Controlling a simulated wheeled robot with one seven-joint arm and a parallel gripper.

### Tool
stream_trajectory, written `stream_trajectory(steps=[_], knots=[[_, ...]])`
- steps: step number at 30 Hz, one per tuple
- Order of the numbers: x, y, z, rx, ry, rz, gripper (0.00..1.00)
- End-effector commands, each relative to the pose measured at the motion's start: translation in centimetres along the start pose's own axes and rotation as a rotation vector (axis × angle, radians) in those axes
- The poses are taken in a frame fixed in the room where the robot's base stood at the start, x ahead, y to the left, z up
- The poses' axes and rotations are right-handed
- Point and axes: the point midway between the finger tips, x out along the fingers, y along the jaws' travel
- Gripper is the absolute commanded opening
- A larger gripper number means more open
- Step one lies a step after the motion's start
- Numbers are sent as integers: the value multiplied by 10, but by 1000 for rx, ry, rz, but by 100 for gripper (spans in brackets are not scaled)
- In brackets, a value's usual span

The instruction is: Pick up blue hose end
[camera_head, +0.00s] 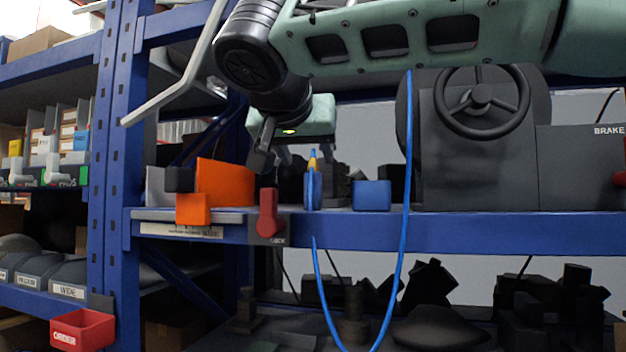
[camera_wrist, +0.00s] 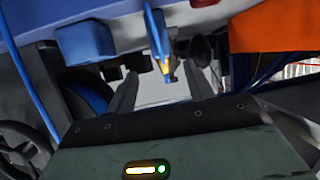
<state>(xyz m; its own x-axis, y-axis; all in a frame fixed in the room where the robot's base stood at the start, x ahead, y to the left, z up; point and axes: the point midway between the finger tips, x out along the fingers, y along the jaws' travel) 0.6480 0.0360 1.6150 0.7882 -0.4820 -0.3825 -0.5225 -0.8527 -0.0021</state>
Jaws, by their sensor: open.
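The blue hose end (camera_head: 313,188) stands upright at the shelf's front edge, with a yellow tip on top. The blue hose (camera_head: 401,240) hangs below the shelf in a loop and rises at the right. My gripper (camera_head: 272,160) is up and left of the hose end in the head view; its far finger is hard to make out there. In the wrist view my gripper (camera_wrist: 163,82) is open and empty. The hose end (camera_wrist: 157,38) shows between and beyond its two dark fingers, its yellow tip pointing toward the gripper. I see no contact.
An orange block (camera_head: 225,182) stands left of the hose end, and a blue block (camera_head: 372,195) right of it. A red lever (camera_head: 268,212) is on the blue shelf beam (camera_head: 460,228). A dark machine with a handwheel (camera_head: 481,97) fills the right.

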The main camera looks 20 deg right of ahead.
Motion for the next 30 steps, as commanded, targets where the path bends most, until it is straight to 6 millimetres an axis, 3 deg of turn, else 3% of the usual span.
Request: stream_trajectory(steps=[3,11,21,30], knots=[[17,0,-3,-2,-1,3,53],[34,-1,-3,-2,-1,2,53],[74,-3,-6,-2,-1,1,53],[80,-3,-3,-1,-1,-1,53]])
